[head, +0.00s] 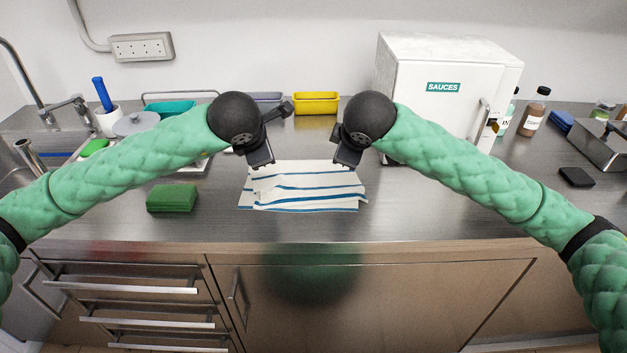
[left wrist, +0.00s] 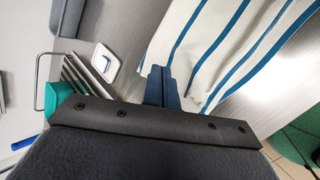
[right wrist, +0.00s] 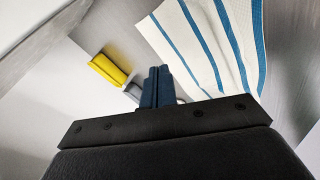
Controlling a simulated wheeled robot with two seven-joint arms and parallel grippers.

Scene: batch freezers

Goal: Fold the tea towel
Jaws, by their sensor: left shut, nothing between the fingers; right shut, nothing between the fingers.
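The tea towel (head: 305,188) is white with blue stripes and lies on the steel worktop in front of me. It looks partly folded, with uneven layers and a wrinkled near edge. My left gripper (head: 262,160) is shut and empty above its far left corner. My right gripper (head: 346,158) is shut and empty above its far right corner. In the left wrist view the shut fingers (left wrist: 162,88) show beside the towel (left wrist: 215,45). In the right wrist view the shut fingers (right wrist: 157,88) are beside the towel's striped edge (right wrist: 210,40). Whether either gripper touches the cloth is unclear.
A green sponge or block (head: 171,198) lies left of the towel. A white SAUCES cabinet (head: 440,95) stands behind on the right. A yellow bin (head: 316,103) is at the back wall. The worktop (head: 430,210) right of the towel is clear.

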